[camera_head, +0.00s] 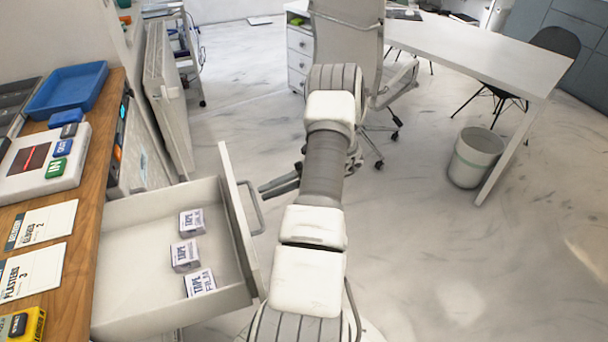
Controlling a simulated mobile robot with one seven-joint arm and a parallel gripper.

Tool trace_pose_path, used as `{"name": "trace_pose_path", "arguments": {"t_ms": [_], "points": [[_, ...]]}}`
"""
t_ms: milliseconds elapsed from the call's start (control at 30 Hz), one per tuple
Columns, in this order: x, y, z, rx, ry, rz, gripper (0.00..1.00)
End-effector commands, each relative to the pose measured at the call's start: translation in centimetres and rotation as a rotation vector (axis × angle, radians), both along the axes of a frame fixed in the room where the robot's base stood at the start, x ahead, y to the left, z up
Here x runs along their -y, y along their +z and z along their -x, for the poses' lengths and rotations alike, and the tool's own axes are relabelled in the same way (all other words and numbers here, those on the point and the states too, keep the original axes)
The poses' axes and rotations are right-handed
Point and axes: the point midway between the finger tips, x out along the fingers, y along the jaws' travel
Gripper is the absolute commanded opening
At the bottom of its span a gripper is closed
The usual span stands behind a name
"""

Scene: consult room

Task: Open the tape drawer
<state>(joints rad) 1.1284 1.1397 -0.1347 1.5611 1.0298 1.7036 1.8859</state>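The tape drawer (130,215) stands pulled out from under the wooden counter, at the lower left. Several small white boxes marked TAPE, one of them a tape box (191,222), lie inside along its front side. The drawer front carries a grey bar handle (259,213) on its outer face. My gripper (264,190) is just right of the handle, with its dark fingers pointing left toward it. My arm hides part of the gripper. I cannot tell whether the fingers touch the handle or how far apart they are.
The wooden counter (88,226) holds a blue tray (68,90), a white device with IN and OUT buttons (42,160) and label cards. A white radiator (167,100) stands behind the drawer. An office chair, desk (480,55) and bin (476,158) stand beyond my arm.

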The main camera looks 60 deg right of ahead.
Motion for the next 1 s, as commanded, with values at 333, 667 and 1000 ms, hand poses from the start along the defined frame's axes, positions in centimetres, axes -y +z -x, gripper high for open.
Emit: {"name": "trace_pose_path", "arguments": {"t_ms": [333, 667, 1000], "points": [[6.8, 1.6, 5.0, -0.001, -0.003, 0.001, 0.27], [9.8, 2.4, 7.2, -0.001, -0.001, 0.000, 0.27], [10.0, 2.6, 7.3, -0.002, 0.000, -0.001, 0.27]]}}
